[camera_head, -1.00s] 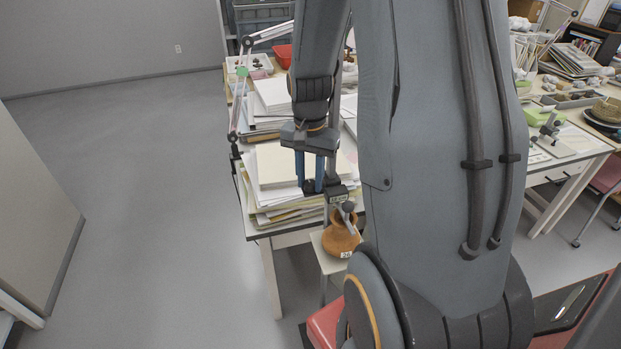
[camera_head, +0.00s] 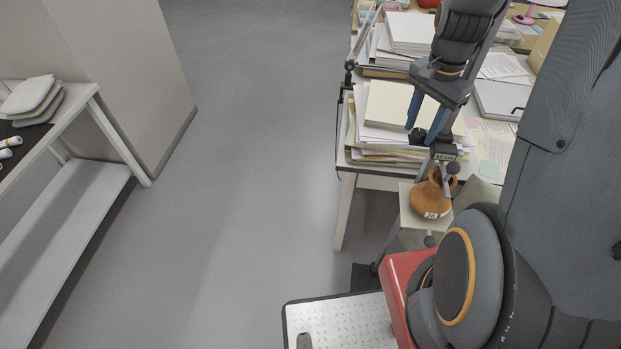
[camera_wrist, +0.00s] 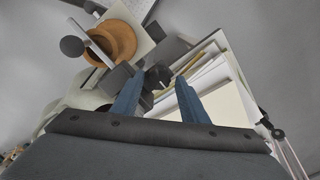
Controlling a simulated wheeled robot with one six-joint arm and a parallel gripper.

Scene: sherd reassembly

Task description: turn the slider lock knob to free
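A grey stand with a dark labelled slider block (camera_head: 443,152) rises by the desk's near corner; the block also shows in the wrist view (camera_wrist: 116,78). A dark knob (camera_head: 417,136) sits beside the block, and in the wrist view the knob (camera_wrist: 157,76) appears between my fingertips. My gripper (camera_head: 423,134) points down with its two blue fingers apart. In the wrist view my gripper (camera_wrist: 155,88) shows a clear gap between the fingers. I cannot tell whether either finger touches the knob, nor which way the knob is set.
A brown pot (camera_head: 432,197) stands on a small pale stand (camera_head: 412,216) just below the block. Paper stacks (camera_head: 388,105) lie on the desk close behind my fingers. A white shelf bench (camera_head: 60,235) stands at left. The floor between is clear.

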